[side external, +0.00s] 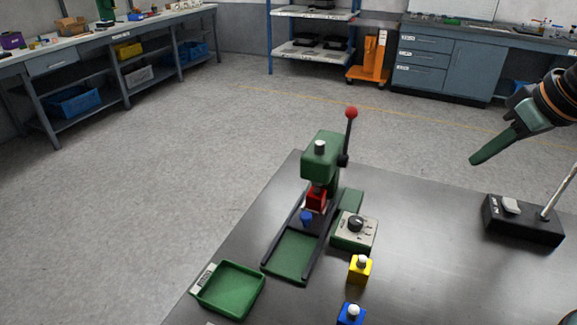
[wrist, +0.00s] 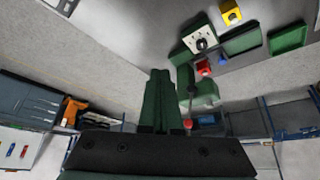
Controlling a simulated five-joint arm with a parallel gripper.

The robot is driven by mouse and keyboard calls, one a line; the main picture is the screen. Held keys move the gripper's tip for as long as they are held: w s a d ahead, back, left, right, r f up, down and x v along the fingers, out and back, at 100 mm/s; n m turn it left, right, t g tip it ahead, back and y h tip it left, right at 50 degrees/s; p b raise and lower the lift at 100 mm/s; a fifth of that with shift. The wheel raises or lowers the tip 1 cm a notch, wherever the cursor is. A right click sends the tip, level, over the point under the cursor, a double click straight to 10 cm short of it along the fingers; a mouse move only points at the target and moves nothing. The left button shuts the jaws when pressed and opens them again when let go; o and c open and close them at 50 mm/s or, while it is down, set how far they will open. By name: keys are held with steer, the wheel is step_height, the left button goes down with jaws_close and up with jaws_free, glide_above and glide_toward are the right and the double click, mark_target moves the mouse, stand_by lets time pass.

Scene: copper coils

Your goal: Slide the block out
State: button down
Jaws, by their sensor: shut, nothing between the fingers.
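A red block (side external: 316,201) sits under the ram of a green press (side external: 321,155), at the far end of a dark-railed green slide (side external: 292,257). A small blue peg (side external: 306,218) stands just in front of it, between the rails; I cannot tell whether they touch. In the wrist view the red block (wrist: 203,67) shows beside the press (wrist: 200,94), partly hidden. My gripper (side external: 475,162) hangs in the air right of the press, well apart from the block. Its green fingers (wrist: 160,72) are together and empty.
The press lever with a red ball (side external: 351,113) stands upright. A control box (side external: 355,231) is right of the slide. A yellow block (side external: 360,269), a blue block (side external: 350,314) and a green tray (side external: 229,289) are nearer the front. A black-based stand (side external: 522,221) is at right.

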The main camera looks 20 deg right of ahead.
stand_by(0.4)
steer(key=c, duration=1)
jaws_free()
steer(key=shift+w, duration=0.1)
steer(key=o, duration=0.4)
steer(key=shift+w+a, duration=0.25)
steer(key=shift+a, duration=0.05)
steer(key=n+g+y, duration=0.1)
steer(key=n+y, duration=0.1)
steer(key=n, duration=0.3)
glide_above(306, 215)
steer(key=s+d, duration=0.2)
steer(key=s, duration=0.3)
step_height(306, 215, down, 10)
steer(key=x, duration=1.2)
steer(key=shift+s+d, duration=0.15)
steer(key=shift+d, duration=0.05)
jaws_close()
steer(key=shift+r, duration=0.1)
